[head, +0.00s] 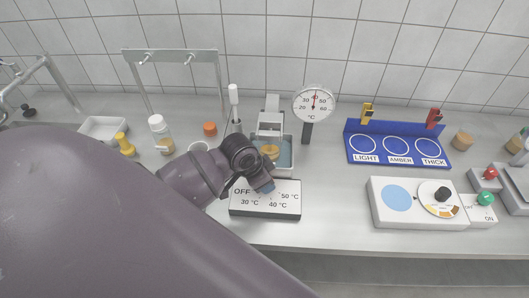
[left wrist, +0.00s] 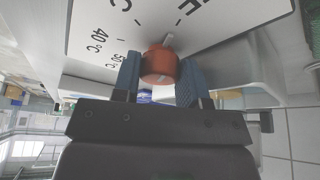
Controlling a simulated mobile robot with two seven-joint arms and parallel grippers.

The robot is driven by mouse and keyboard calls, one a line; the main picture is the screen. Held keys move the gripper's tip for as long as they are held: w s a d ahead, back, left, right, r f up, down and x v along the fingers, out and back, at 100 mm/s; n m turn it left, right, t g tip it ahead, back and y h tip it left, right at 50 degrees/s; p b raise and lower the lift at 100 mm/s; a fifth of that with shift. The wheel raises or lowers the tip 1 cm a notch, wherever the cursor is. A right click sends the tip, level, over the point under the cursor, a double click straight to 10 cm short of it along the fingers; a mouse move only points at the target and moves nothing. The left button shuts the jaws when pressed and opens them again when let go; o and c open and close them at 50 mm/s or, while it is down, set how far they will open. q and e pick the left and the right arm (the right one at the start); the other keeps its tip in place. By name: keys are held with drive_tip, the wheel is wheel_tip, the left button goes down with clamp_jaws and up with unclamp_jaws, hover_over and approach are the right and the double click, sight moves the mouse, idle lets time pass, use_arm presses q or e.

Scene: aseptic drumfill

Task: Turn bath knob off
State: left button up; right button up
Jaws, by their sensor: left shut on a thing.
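The bath control panel (head: 265,209) is a white-topped box marked OFF, 30 °C, 40 °C and 50 °C, at the front of the bench. It also fills the upper part of the left wrist view (left wrist: 85,30). The knob (left wrist: 158,65) is orange-red with a white pointer mark on its panel side, directed roughly toward the "F" lettering. My left gripper (head: 266,188) is over the panel and hides the knob in the head view. In the left wrist view its blue fingers (left wrist: 160,78) are shut on the knob, one on each side. My right gripper is not in view.
The water bath (head: 285,158) stands behind the panel, with a dial thermometer (head: 314,101) beside it. A blue LIGHT/AMBER/THICK rack (head: 398,159) and a white device (head: 405,220) stand to the right. Bottles and a white tray (head: 103,128) are at left. Bench is clear between panel and device.

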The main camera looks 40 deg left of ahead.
use_arm(q)
drive_tip(key=shift+m, duration=0.3)
drive_tip(key=o, duration=0.9)
drive_tip(key=shift+r, duration=0.1)
drive_tip(key=shift+w+a+r, duration=0.1)
drive_tip(key=shift+r, duration=0.05)
